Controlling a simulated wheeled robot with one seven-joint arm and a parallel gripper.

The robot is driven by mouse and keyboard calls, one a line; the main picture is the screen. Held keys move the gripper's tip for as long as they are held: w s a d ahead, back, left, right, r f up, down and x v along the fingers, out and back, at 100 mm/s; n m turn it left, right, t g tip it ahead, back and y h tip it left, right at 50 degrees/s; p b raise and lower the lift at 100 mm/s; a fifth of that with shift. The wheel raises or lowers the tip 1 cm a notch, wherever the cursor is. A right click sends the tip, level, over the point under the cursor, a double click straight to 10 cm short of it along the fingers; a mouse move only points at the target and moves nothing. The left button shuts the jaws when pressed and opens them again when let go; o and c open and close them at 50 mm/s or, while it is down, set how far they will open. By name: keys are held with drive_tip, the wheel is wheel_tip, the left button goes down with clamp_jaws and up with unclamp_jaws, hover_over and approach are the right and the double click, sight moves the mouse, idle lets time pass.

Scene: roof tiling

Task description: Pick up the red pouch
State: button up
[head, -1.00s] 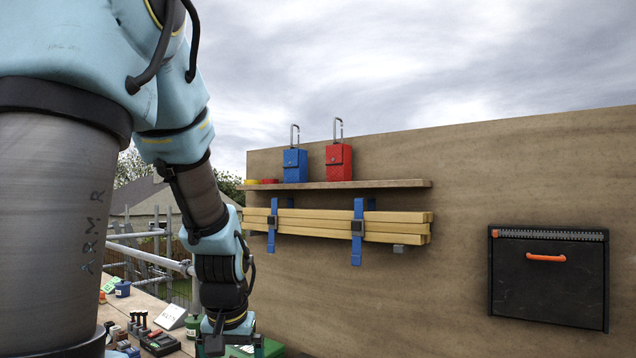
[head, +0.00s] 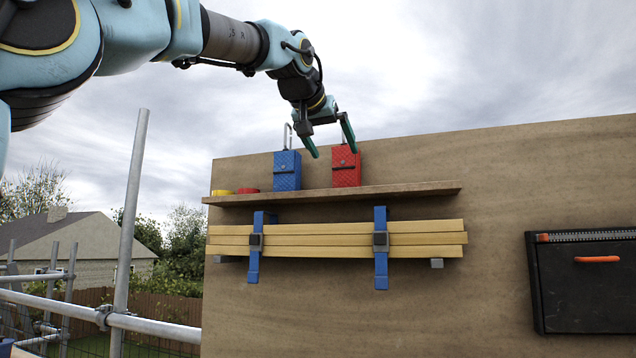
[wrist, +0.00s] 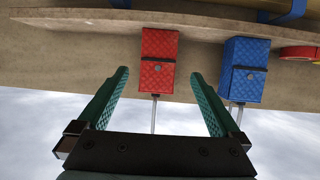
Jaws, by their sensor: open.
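The red pouch (head: 346,167) stands upright on the wooden shelf beside a blue pouch (head: 287,170). It also shows in the wrist view (wrist: 158,62), upside down there, with its metal loop (wrist: 155,112) reaching between my fingers. My gripper (head: 332,152) is open and empty, above and in front of the red pouch in the head view. In the wrist view my gripper (wrist: 160,78) has a green finger on each side of the red pouch's lower picture area. I see no contact. The red pouch's loop is mostly hidden in the head view.
The shelf (head: 400,190) is fixed to a wooden wall (head: 540,170). The blue pouch stands close to my right-hand finger in the wrist view. Yellow and red rolls (head: 248,190) lie at the shelf's left. Strapped timber (head: 320,240) hangs below. Shelf room is free right of the red pouch.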

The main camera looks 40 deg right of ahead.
sight(343, 164)
drive_tip(key=p+x, duration=0.1)
drive_tip(key=x, duration=0.4)
drive_tip(key=shift+d+r+p, duration=0.1)
drive_tip(key=shift+r+p, duration=0.05)
drive_tip(key=shift+p, duration=0.15)
drive_tip(key=x, duration=0.1)
drive_tip(key=p+x, duration=0.1)
drive_tip(key=x, duration=0.1)
drive_tip(key=p+x, duration=0.1)
drive_tip(key=shift+w+d+r, duration=0.1)
drive_tip(key=shift+w+d, duration=0.05)
drive_tip(key=shift+d, duration=0.3)
drive_tip(key=shift+w+d+f, duration=0.15)
drive_tip(key=shift+d+f, duration=0.1)
drive_tip(key=shift+r, duration=0.1)
clamp_jaws()
